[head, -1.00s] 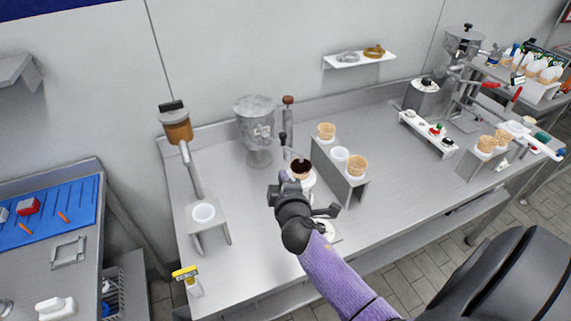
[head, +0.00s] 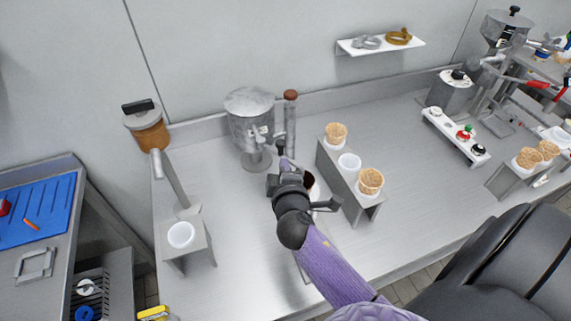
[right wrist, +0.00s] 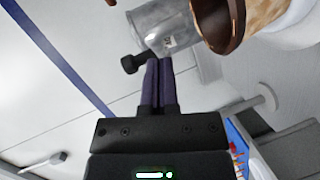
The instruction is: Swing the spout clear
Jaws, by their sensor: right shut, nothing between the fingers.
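A grey metal spout-like piece (right wrist: 160,25) with a black knob (right wrist: 133,63) shows in the right wrist view. In the head view a dark knob (head: 281,147) stands just beyond my right gripper (head: 284,162). The gripper's purple fingers are shut and empty; in the right wrist view (right wrist: 158,65) their tips reach the metal piece beside the knob. I cannot tell whether they touch. A cone with a dark brown rim (right wrist: 222,25) is right beside the metal piece; in the head view my gripper partly hides it. My left gripper is out of view.
A grey hopper (head: 249,118) and a brown-capped post (head: 290,120) stand behind my gripper. A stand with cones and a white cup (head: 349,162) is close to its right. A tube dispenser (head: 172,180) stands left. The counter between is clear.

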